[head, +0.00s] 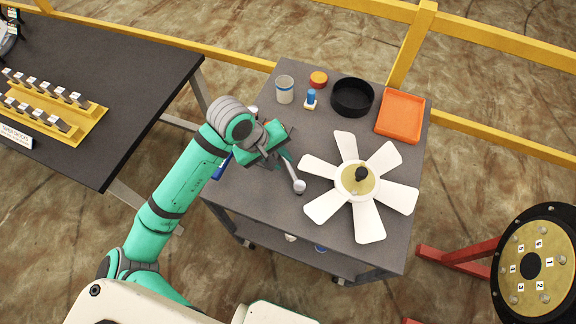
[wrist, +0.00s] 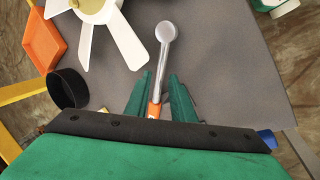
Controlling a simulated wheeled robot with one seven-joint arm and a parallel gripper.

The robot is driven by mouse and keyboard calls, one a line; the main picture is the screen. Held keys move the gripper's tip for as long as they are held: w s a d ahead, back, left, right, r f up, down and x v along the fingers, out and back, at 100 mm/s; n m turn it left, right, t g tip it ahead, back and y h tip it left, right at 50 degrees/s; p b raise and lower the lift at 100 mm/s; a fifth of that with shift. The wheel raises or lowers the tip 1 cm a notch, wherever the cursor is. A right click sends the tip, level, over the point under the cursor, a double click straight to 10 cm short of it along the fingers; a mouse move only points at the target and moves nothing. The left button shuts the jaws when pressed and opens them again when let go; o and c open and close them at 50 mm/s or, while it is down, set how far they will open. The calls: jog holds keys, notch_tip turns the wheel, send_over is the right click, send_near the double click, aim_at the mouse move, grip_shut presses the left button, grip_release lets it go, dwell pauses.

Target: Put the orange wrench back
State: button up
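The orange wrench (wrist: 163,60) has a silver shaft with a round head and a short orange section (wrist: 154,110). It lies over the grey cart top, between the fingers of my gripper (wrist: 160,84); the rest of its handle is hidden behind the gripper body. In the head view the wrench's silver head (head: 299,187) sticks out below my gripper (head: 284,158), left of the white fan. The fingers flank the shaft closely; whether they press on it, and whether the wrench touches the cart, I cannot tell.
The cart (head: 262,207) also holds a white-bladed fan (head: 356,180), black round tray (head: 352,97), orange tray (head: 400,114), cup (head: 285,91), blue-capped bottle (head: 311,98) and orange-topped tin (head: 318,79). A black table (head: 110,75) with a yellow socket rack (head: 88,123) stands left. A numbered disc (head: 530,266) stands right.

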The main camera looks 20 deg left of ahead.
aim_at(288, 165)
jog(key=shift+w+a+x, duration=0.1)
jog(key=shift+a+x, duration=0.1)
jog(key=shift+x, duration=1.4)
jog(key=shift+w+a+x, duration=0.15)
jog(key=shift+x, duration=1.4)
grip_shut()
